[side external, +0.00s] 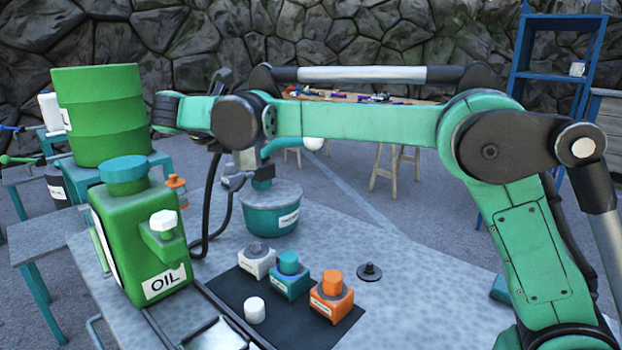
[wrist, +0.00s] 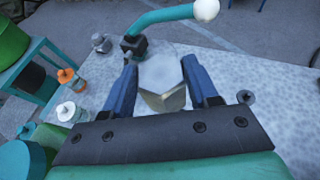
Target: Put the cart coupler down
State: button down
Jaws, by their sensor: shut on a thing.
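My gripper (wrist: 164,88) shows in the wrist view with its two blue fingers on either side of a pale grey, angular block with a beige front, which I take for the cart coupler (wrist: 160,75). The fingers are shut on it. Its lower part is hidden behind the dark palm plate, and I cannot tell how far it is above the table. In the side view my arm crosses above the table (side external: 420,307), and I cannot make out the fingers or the block clearly.
A teal lever (side external: 290,145) with a white ball stands near a teal tub (side external: 270,220). A green oil can (side external: 140,235) is at the left. A black mat (side external: 225,290) holds small white, teal and orange blocks. A black knobbed disc (side external: 369,272) lies right of it. The table's right front is mostly clear.

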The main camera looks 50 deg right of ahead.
jog(key=shift+w+d+r, duration=0.25)
jog(key=shift+w+d, duration=0.35)
jog(key=shift+w, duration=0.05)
jog(key=shift+w+d+f, duration=0.15)
jog(key=shift+w+f, duration=0.05)
jog(key=shift+w, duration=0.05)
notch_tip(320, 180, down, 19)
jog(key=shift+f, duration=0.15)
jog(key=shift+c, duration=1.1)
grip_release()
jog(key=shift+f, duration=0.15)
